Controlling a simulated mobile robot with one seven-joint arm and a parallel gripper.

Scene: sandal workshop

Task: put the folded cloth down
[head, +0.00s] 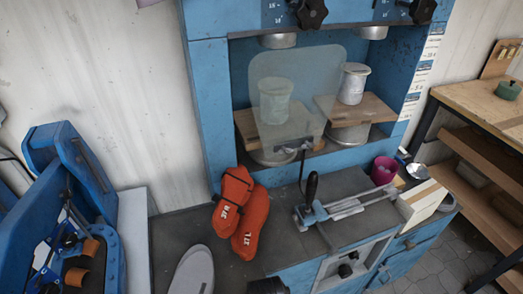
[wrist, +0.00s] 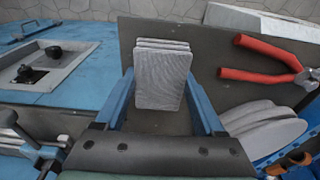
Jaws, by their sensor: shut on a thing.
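The folded cloth (wrist: 163,82) is grey and finely textured, with several layers showing at its far edge. In the wrist view it sits between the two blue fingers of my gripper (wrist: 160,76), which is shut on it. The cloth is over the dark worktop (wrist: 215,60); I cannot tell whether its underside touches the surface. The cloth does not show in the head view.
Red-handled pliers (wrist: 262,75) and a stack of grey soles (wrist: 265,130) lie right of the cloth in the wrist view. In the head view, orange-red pouches (head: 240,212), a lever tool (head: 312,200) and a blue press (head: 205,95) occupy the bench.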

